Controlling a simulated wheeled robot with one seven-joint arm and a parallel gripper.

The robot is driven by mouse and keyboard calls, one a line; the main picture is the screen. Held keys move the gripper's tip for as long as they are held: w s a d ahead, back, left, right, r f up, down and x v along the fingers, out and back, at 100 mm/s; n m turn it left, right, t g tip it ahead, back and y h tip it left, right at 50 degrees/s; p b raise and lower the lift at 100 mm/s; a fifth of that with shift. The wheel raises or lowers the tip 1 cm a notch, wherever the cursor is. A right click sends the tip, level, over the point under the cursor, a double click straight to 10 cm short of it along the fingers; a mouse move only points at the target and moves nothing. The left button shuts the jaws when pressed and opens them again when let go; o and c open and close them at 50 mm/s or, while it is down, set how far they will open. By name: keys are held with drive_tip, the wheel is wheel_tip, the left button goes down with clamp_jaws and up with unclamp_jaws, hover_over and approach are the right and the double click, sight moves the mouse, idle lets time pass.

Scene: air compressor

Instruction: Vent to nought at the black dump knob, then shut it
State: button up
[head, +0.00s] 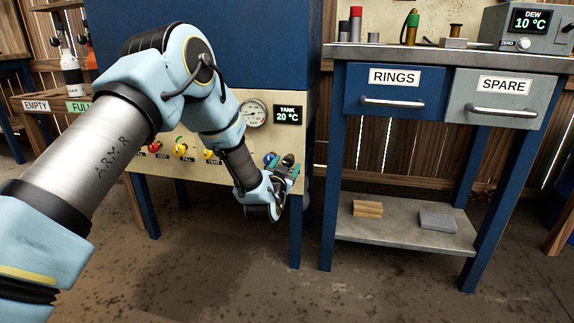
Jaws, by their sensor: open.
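The cream compressor panel (228,130) stands in the middle of the head view, under a blue cabinet. My gripper (285,166) is at the panel's lower right corner, its jaws open. A dark rounded knob (288,159) shows at the fingertips and looks like the black dump knob. It is partly hidden, and I cannot tell whether the fingers touch it or how far it is turned. A round gauge (253,114) sits above and left of the gripper; its needle is too small to read. The TANK display (288,114) beside it shows 20 °C.
A blue knob (269,157) is close left of my gripper. Red (154,148) and yellow (181,149) knobs with FILL and VENT labels lie further left, partly behind my arm. A bench (340,150) with RINGS and SPARE drawers stands to the right, leaving a narrow gap.

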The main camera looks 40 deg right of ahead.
drive_tip(key=v, duration=0.6)
idle(0.4)
